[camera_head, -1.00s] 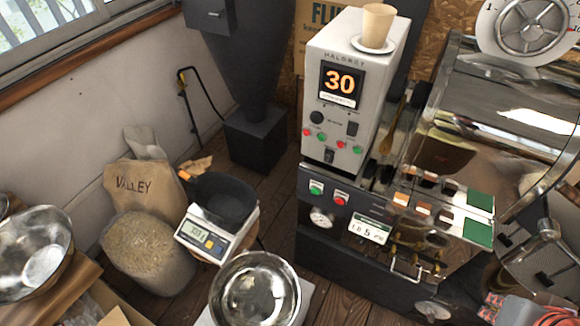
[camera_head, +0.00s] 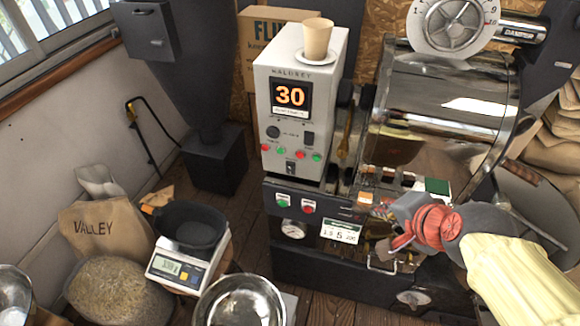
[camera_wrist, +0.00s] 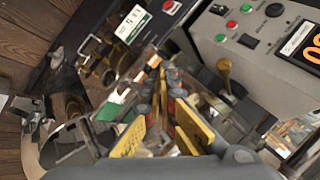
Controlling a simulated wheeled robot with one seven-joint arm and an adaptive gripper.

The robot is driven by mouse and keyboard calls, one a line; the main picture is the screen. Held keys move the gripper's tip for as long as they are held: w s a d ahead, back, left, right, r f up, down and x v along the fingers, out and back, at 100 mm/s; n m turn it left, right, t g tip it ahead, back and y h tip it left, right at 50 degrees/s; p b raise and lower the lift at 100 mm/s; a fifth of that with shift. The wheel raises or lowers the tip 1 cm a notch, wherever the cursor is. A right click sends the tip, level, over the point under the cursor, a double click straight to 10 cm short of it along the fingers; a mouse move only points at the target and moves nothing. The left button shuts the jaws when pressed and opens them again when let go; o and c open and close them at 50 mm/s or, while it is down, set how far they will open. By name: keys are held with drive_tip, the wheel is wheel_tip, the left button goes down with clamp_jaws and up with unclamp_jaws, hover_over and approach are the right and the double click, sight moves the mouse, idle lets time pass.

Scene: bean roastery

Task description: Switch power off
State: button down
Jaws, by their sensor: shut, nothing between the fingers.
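The white control box (camera_head: 330,90) with an orange "30" display (camera_head: 291,95) stands on the black roaster cabinet. Below, the cabinet carries a green button (camera_head: 283,200) and a red button (camera_head: 308,206). I cannot tell which control is the power switch. My gripper (camera_head: 382,212) is right of these buttons, touching none.
A paper cup (camera_head: 317,38) stands on the control box. The shiny roaster drum (camera_head: 450,100) is behind my gripper, with a tray of samples and a green card (camera_head: 437,187) close by. A scale (camera_head: 180,268), a metal bowl (camera_head: 240,302) and a bean sack (camera_head: 110,290) stand at left.

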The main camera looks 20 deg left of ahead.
drive_tip(key=w+a+f+m+t+y, duration=0.1)
drive_tip(key=w+a+f+m, duration=0.15)
drive_tip(key=a+m, duration=0.35)
drive_tip(key=w+a+f+m, duration=0.2)
drive_tip(key=a+f+m, duration=0.15)
drive_tip(key=a, duration=0.55)
drive_tip(key=w+a+f+m+t+y, duration=0.1)
drive_tip(key=w+a+f+m, duration=0.1)
drive_tip(key=a+f+m, duration=0.35)
drive_tip(key=s+a+f+m+t+h+p, duration=0.1)
drive_tip(key=s+a+f+m, duration=0.1)
drive_tip(key=a+f+m, duration=0.3)
drive_tip(key=shift+a+f+h, duration=0.3)
drive_tip(key=shift+a+f, duration=0.1)
drive_tip(key=shift+a, duration=0.25)
approach(289, 174)
drive_tip(key=shift+p+x, duration=0.4)
drive_tip(key=shift+x, duration=1.6)
drive_tip(key=shift+f, duration=0.2)
drive_tip(key=shift+w, duration=0.25)
